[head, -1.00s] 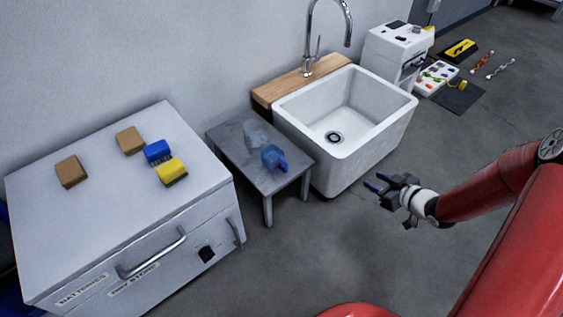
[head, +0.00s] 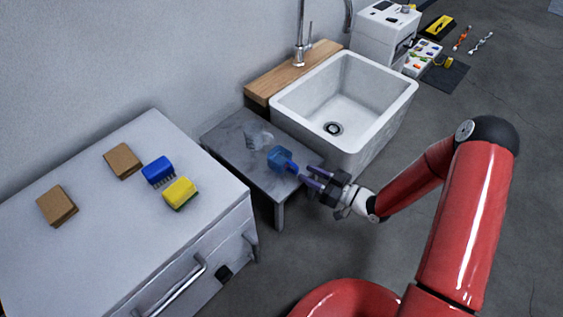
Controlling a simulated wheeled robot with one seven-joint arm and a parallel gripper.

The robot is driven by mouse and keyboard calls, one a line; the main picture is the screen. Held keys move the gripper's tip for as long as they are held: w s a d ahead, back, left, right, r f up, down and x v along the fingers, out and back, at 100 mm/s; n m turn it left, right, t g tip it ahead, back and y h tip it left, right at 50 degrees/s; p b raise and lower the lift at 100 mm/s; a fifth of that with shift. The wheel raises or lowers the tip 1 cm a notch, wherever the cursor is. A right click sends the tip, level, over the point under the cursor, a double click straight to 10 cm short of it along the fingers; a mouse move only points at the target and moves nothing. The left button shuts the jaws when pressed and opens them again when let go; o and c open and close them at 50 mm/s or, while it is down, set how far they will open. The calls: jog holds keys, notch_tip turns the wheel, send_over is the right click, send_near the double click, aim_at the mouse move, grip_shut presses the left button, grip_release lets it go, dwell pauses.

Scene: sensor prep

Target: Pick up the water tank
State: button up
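A blue, see-through container with a darker blue narrow end (head: 279,158), which I take to be the water tank, lies on a small grey table (head: 226,151) left of the sink. Its narrow end points right, toward my gripper (head: 307,176). My gripper is open, its two purple-tipped fingers apart, just right of that narrow end. The fingertips look very close to it, but I cannot tell whether they touch. Nothing shows held between the fingers.
A clear, faint object (head: 258,138) lies behind the blue container. A white sink (head: 290,115) with a wooden ledge (head: 280,78) stands right behind. A white cabinet (head: 110,205) at left carries brown blocks (head: 123,160), a blue brush (head: 158,170) and a yellow sponge (head: 180,193).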

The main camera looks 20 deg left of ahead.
aim_at(285, 163)
jog(key=x, duration=0.4)
jog(key=shift+r, duration=0.25)
grip_shut()
